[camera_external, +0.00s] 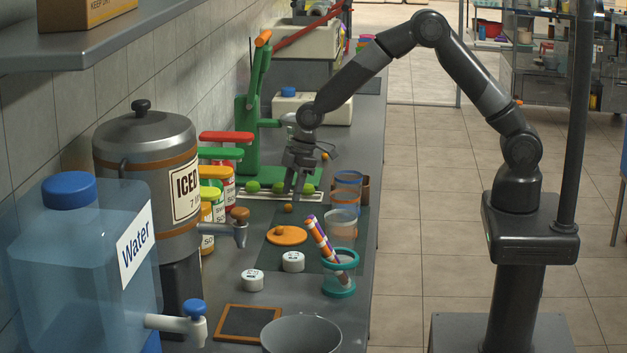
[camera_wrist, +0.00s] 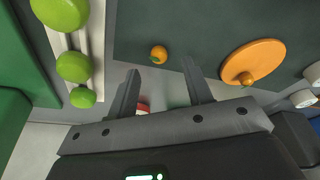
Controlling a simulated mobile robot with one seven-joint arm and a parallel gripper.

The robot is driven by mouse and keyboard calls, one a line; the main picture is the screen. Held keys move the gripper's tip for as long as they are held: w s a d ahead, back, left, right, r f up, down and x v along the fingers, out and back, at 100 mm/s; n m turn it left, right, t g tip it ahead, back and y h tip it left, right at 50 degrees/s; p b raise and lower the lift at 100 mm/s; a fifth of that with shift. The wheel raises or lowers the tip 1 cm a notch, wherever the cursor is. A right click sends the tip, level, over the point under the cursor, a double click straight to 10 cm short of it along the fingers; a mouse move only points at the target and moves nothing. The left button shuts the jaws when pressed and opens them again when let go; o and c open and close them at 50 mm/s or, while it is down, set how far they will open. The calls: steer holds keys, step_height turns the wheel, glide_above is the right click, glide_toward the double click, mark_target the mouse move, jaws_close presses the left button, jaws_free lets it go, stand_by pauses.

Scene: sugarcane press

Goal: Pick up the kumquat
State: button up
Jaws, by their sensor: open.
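The kumquat is a small orange fruit (camera_external: 288,208) lying on the dark mat. It also shows in the wrist view (camera_wrist: 158,54), just beyond and between my fingertips. A similar small orange fruit (camera_external: 280,231) rests on a round orange board, and the wrist view shows it there (camera_wrist: 245,78). My gripper (camera_external: 295,190) points down above the counter, just behind the loose kumquat. In the wrist view its fingers (camera_wrist: 161,69) are apart with nothing held between them. I cannot tell its exact height above the mat.
Several green limes (camera_wrist: 73,67) sit in a white tray beside my gripper. The green press (camera_external: 252,130) stands behind at left. Cups (camera_external: 342,222) stand close on the right. The round orange board (camera_external: 297,238), two white tins and a teal-rimmed holder (camera_external: 338,287) are in front.

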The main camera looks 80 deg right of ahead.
mark_target(288, 208)
steer(key=x, duration=0.3)
steer(key=shift+f, duration=0.4)
steer(key=shift+c, duration=0.4)
jaws_close()
